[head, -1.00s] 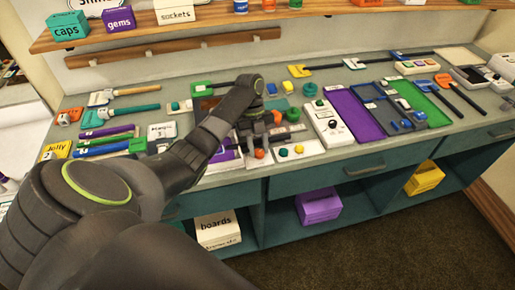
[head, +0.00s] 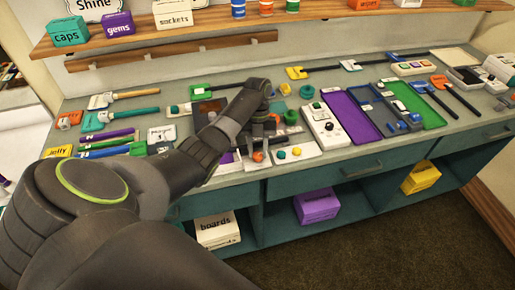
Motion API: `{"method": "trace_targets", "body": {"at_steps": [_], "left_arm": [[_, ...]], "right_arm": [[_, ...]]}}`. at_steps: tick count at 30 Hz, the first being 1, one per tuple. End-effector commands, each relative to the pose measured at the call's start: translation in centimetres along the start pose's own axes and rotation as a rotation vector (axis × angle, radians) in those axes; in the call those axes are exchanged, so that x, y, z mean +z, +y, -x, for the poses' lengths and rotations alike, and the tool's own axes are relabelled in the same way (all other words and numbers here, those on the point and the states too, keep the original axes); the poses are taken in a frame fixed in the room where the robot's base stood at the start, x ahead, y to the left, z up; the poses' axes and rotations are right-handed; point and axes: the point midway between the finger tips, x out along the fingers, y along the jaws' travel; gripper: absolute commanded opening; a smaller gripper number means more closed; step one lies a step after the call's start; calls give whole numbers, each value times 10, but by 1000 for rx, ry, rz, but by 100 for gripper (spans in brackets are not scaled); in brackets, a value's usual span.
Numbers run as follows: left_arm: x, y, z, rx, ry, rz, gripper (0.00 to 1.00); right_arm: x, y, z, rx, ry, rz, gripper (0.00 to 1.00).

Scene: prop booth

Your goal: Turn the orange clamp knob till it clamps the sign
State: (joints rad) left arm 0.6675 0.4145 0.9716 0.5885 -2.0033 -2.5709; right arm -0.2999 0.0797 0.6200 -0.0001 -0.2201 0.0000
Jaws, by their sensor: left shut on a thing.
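My left arm reaches across the bench, and its gripper (head: 258,145) points down at the near edge, left of centre. The gripper is small and partly hidden behind its own wrist. It is shut at the orange clamp knob (head: 258,157), which shows just below the fingers. The clamp body is mostly hidden by the gripper and arm. A white and purple piece shows beside the arm, left of the knob; I cannot tell whether it is the sign to be clamped. My right gripper is not in view.
A white panel with green and yellow knobs (head: 296,152) lies close right of the gripper. A white control box (head: 326,128) and purple tray (head: 350,117) are further right. Brushes and tools lie left. A wooden shelf (head: 190,27) with labelled boxes runs above the bench.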

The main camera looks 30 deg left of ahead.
Motion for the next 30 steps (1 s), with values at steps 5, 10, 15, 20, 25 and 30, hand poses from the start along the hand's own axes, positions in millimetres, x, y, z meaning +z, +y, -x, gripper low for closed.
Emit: {"method": "trace_targets", "body": {"at_steps": [5,10,15,20,25,30], "left_arm": [[0,0,0,-1,-1,-1,33],[0,0,0,-1,0,0,52],[0,0,0,0,0,0,52],[0,0,5,-1,-1,0,52],[-2,0,32,-1,-2,0,52],[-2,0,69,-1,-1,2,52]], "right_arm": [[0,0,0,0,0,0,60],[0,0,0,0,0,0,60],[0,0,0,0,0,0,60],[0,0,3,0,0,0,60],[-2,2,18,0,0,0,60],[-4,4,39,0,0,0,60]]}}
